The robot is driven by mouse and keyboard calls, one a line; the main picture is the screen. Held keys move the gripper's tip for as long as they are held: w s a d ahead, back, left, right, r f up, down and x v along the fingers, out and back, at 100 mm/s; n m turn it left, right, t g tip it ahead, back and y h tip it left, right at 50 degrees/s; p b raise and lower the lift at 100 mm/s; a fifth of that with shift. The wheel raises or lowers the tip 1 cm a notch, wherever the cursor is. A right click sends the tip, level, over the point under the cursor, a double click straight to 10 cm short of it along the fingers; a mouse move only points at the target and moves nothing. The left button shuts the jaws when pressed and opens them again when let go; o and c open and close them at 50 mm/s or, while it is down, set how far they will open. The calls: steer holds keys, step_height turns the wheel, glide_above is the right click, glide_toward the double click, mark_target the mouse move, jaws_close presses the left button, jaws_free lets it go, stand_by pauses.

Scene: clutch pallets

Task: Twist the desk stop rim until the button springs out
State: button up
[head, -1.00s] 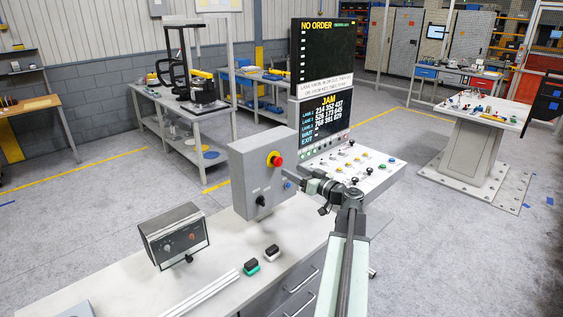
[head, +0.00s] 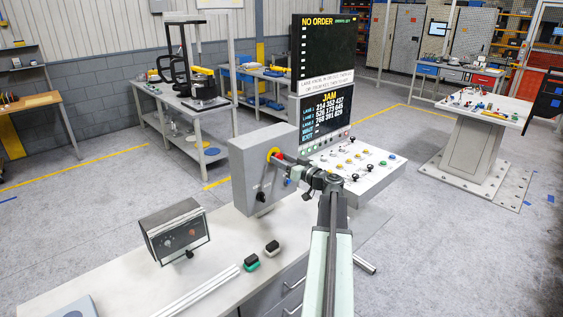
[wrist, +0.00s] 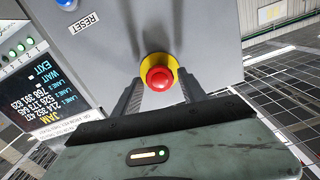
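The desk stop is a red mushroom button with a yellow collar on the face of a grey box (head: 245,165). In the wrist view the red button (wrist: 160,78) sits ahead of my gripper, inside the yellow collar (wrist: 172,62). My gripper (wrist: 160,88) is open, with one dark finger on each side of the button. I cannot tell whether the fingers touch the rim.
A blue button with a RESET label (wrist: 84,22) is on the same box. A black knob (head: 261,196) is lower on it. The JAM screen (head: 322,113) and a sloped control panel (head: 358,168) stand to the right. A small dark box (head: 174,231) stands on the desk at left.

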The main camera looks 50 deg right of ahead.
jaws_close()
steer(key=shift+m, duration=0.6)
steer(key=m, duration=0.6)
steer(key=shift+d, duration=0.1)
steer(key=shift+r, duration=0.1)
